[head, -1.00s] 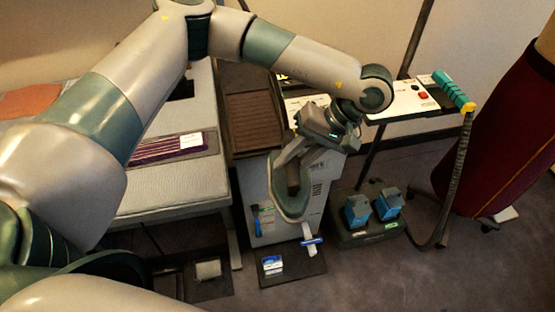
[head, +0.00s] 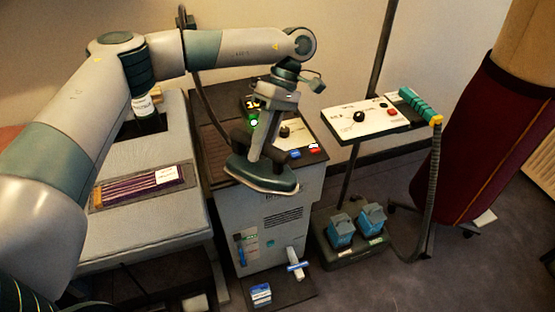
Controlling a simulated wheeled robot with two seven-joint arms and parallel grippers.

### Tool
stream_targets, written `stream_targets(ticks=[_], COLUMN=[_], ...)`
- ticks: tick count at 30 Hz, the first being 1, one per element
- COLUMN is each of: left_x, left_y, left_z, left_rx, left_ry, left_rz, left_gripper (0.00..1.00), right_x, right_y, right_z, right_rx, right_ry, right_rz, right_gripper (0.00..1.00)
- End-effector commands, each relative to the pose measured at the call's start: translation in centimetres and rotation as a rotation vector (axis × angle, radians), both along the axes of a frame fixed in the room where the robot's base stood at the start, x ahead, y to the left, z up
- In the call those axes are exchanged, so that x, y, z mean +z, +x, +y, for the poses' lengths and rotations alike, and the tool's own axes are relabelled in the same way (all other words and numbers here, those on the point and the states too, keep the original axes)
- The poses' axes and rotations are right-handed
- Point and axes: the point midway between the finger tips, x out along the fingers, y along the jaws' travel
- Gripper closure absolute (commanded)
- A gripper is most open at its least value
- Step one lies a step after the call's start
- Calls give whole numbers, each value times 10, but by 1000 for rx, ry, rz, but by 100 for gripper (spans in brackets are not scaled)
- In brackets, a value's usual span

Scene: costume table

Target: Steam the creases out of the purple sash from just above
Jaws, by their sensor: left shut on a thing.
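The purple sash (head: 135,189) lies flat in a shallow grey-framed recess on the pale padded board at the left, with a white label at its right end. Fine lines run along it; I cannot tell creases from stripes. My left gripper (head: 266,128) is shut on the handle of a dark green steam iron (head: 270,180). The iron is roughly level, sole down, over the front of the steam cabinet's top, to the right of the sash. I cannot tell whether its sole touches the cabinet. No steam shows. My right gripper is not in view.
The cabinet (head: 262,232) stands beside the padded board (head: 150,232), with a control panel on top. A bottle (head: 142,107) stands at the board's back. A panel shelf (head: 365,120) with a green-handled hose, blue pedals (head: 341,231) and a maroon garment form (head: 495,145) are at the right.

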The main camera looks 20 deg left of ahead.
Motion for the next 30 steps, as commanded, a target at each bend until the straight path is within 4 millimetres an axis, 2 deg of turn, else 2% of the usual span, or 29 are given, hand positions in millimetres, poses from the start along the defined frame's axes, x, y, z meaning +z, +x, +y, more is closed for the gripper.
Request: stream_targets(ticks=[1, 7, 14, 23, 30], left_x=[4, 15, 31, 56, 76], left_y=[2, 5, -1, -20, -45], left_z=[14, 69, 133, 213, 272], left_rx=[47, 249, 490, 802, 1045], left_ry=[-1, -1, -2, -2, -3], left_rz=[-2, -2, -2, -2, -1], left_gripper=[100, 100, 100, 100, 100], right_x=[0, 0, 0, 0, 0], right_y=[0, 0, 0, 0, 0], right_z=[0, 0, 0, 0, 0], right_rx=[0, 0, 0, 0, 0], right_ry=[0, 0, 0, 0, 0], right_rz=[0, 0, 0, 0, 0], right_gripper=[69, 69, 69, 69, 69])
